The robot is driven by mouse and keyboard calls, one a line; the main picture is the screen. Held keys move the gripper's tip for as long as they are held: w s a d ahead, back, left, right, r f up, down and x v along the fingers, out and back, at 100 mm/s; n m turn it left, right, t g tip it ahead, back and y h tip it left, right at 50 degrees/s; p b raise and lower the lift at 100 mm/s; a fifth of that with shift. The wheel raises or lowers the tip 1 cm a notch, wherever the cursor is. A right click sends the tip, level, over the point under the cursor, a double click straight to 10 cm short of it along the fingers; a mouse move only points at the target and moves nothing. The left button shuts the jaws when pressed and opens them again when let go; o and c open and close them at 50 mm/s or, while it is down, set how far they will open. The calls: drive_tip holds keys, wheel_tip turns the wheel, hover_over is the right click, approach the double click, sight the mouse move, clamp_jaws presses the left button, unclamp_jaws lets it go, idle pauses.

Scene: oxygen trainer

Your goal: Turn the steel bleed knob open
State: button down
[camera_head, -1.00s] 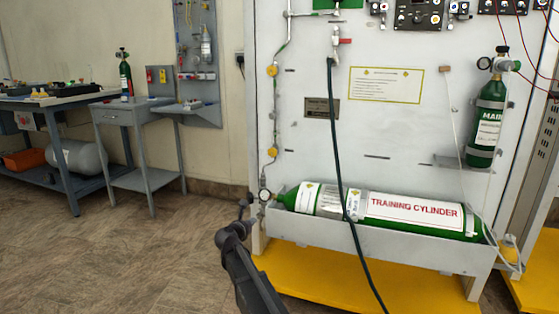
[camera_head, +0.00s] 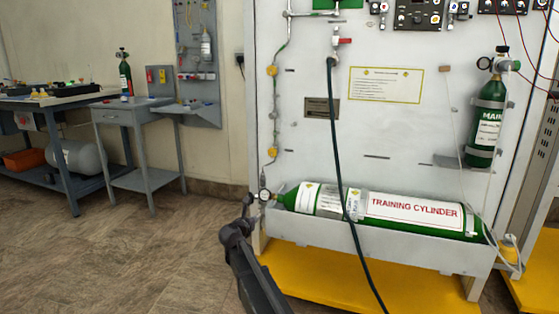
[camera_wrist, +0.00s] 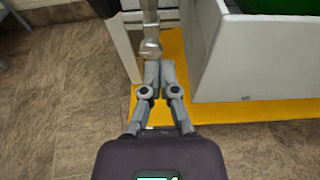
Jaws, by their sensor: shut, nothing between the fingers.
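A steel knob (camera_wrist: 150,48) on the end of a metal stem (camera_wrist: 149,14) shows just ahead of my fingertips in the wrist view. My gripper (camera_wrist: 160,66) is shut and empty, its two fingers side by side. The fingertips are very close to the knob; I cannot tell whether they touch it. The knob is too small or hidden to make out there.
The cylinder lies in a grey trough (camera_head: 370,244) on a white panel (camera_head: 405,130) above a yellow base (camera_head: 335,284). A dark hose (camera_head: 338,130) hangs across the cylinder. A panel leg (camera_wrist: 120,42) stands close left of the knob. Floor to the left is clear.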

drive_tip(key=shift+w+d, duration=0.3)
drive_tip(key=shift+w, duration=0.45)
drive_tip(key=shift+w+d, duration=0.25)
drive_tip(key=shift+w, duration=0.55)
drive_tip(key=shift+w+d, duration=0.3)
drive_tip(key=shift+w, duration=0.45)
drive_tip(key=shift+a+f+b, duration=0.15)
drive_tip(key=shift+f+b, duration=0.1)
drive_tip(key=shift+b, duration=0.1)
drive_tip(key=shift+w+a, duration=0.2)
drive_tip(key=shift+a, duration=0.3)
drive_tip(key=shift+w+a, duration=0.15)
drive_tip(key=shift+a, duration=0.3)
drive_tip(key=shift+w+a+r+p, duration=0.1)
drive_tip(key=shift+r+p, duration=0.25)
drive_tip(key=shift+p, duration=0.05)
idle(0.3)
idle(0.4)
approach(259, 213)
drive_tip(key=shift+w+a+f, duration=0.1)
drive_tip(key=shift+w+f, duration=0.05)
drive_tip(key=shift+w, duration=0.3)
drive_tip(key=shift+w+a+f, duration=0.1)
drive_tip(key=shift+w+f, duration=0.05)
drive_tip(key=shift+w, duration=0.35)
drive_tip(key=shift+s+d, duration=0.1)
